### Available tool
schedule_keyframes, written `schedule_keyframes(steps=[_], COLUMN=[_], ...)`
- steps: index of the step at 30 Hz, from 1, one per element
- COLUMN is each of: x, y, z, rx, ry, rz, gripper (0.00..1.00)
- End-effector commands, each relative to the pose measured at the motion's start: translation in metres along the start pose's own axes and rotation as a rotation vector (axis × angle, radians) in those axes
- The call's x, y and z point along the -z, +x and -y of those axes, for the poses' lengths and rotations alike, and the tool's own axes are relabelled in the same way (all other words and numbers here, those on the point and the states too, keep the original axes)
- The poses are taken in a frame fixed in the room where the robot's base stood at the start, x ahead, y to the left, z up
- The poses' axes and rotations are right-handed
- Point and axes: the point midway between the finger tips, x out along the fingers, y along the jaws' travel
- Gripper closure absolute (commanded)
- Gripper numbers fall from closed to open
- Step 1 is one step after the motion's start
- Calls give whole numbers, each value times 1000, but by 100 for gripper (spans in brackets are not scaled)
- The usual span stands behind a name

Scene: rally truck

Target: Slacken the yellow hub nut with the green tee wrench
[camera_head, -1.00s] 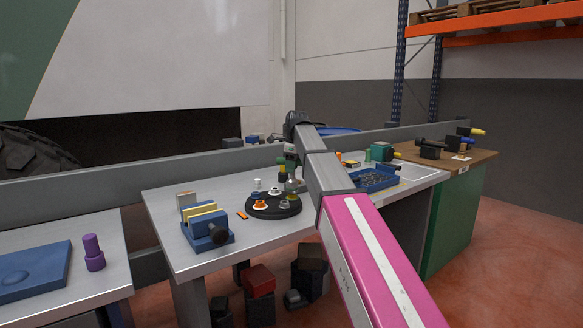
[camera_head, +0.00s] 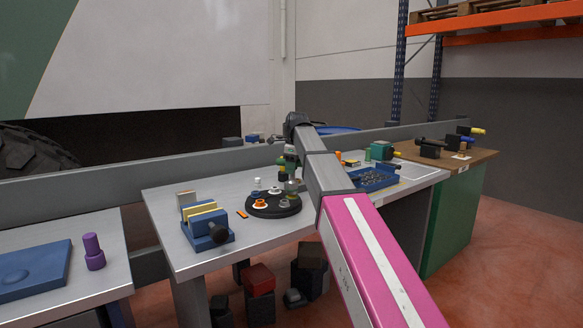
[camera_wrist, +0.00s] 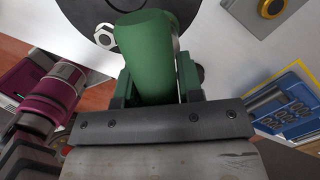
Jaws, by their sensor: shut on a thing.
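My gripper (camera_wrist: 150,85) is shut on the green tee wrench (camera_wrist: 148,55). A thick green cylinder of the wrench fills the space between the fingers. In the head view the wrench (camera_head: 291,163) hangs over the right part of the round black hub plate (camera_head: 262,212). The yellow hub nut (camera_head: 291,199) shows only as a dull yellowish patch below the wrench. Whether the wrench's socket touches or surrounds it cannot be told. The wrist view hides the wrench's lower end.
Orange-and-white (camera_head: 261,204) and white parts stand on the hub plate. A blue tray of small parts (camera_head: 374,181) is to the right, a blue block holder (camera_head: 208,232) to the left. An orange strip (camera_head: 242,214) lies beside the plate.

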Motion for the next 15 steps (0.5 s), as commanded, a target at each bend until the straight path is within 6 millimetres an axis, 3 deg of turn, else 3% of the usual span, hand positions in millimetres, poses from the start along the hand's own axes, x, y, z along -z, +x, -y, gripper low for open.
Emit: schedule_keyframes(steps=[15], x=[1], y=[9], z=[0], rx=[0], ry=[0], rz=[0], gripper=[100])
